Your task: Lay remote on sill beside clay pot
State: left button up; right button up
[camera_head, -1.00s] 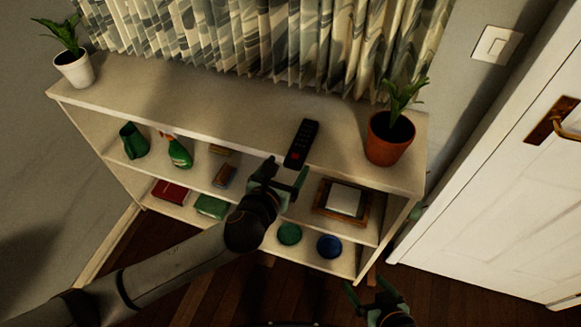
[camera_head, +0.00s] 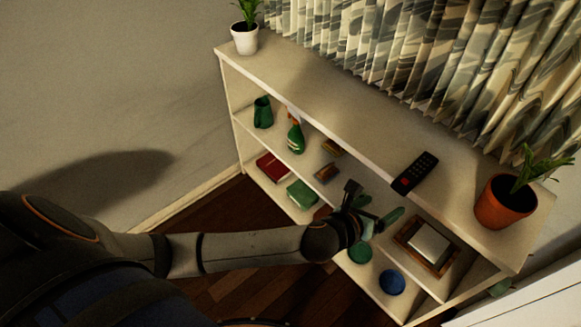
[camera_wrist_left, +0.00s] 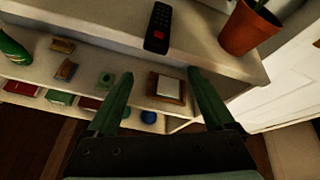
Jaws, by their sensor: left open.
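The black remote (camera_head: 414,173) with a red button lies flat on the pale sill (camera_head: 345,115), the top of the shelf unit. It is to the left of the clay pot (camera_head: 499,203), apart from it, with bare sill between them. Both also show in the left wrist view, the remote (camera_wrist_left: 158,28) at top middle and the pot (camera_wrist_left: 247,28) at top right. My left gripper (camera_head: 377,215) is open and empty, in front of the shelf and short of the remote. Its two green fingers (camera_wrist_left: 160,100) frame the lower shelves in the wrist view. My right gripper is out of view.
A white pot with a plant (camera_head: 245,38) stands at the sill's far left end. A curtain (camera_head: 400,55) hangs behind the sill. Lower shelves hold a spray bottle (camera_head: 296,137), books, a framed picture (camera_head: 428,244) and a blue round item (camera_head: 392,282).

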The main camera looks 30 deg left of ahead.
pick_arm(q)
jog(key=s+a+f+n+g, duration=0.1)
jog(key=s+a+f+n, duration=0.3)
jog(key=n, duration=0.7)
jog(key=s+a+f+n+y, duration=0.1)
jog(key=s+a+f+n, duration=0.3)
jog(key=s+n, duration=0.4)
jog(key=s+a+f+n+g+y, duration=0.1)
jog(key=s+a+f+n, duration=0.4)
jog(key=n, duration=0.9)
jog(key=shift+s+f+g, duration=0.3)
jog(key=shift+s+f, duration=0.4)
jog(key=shift+s, duration=0.4)
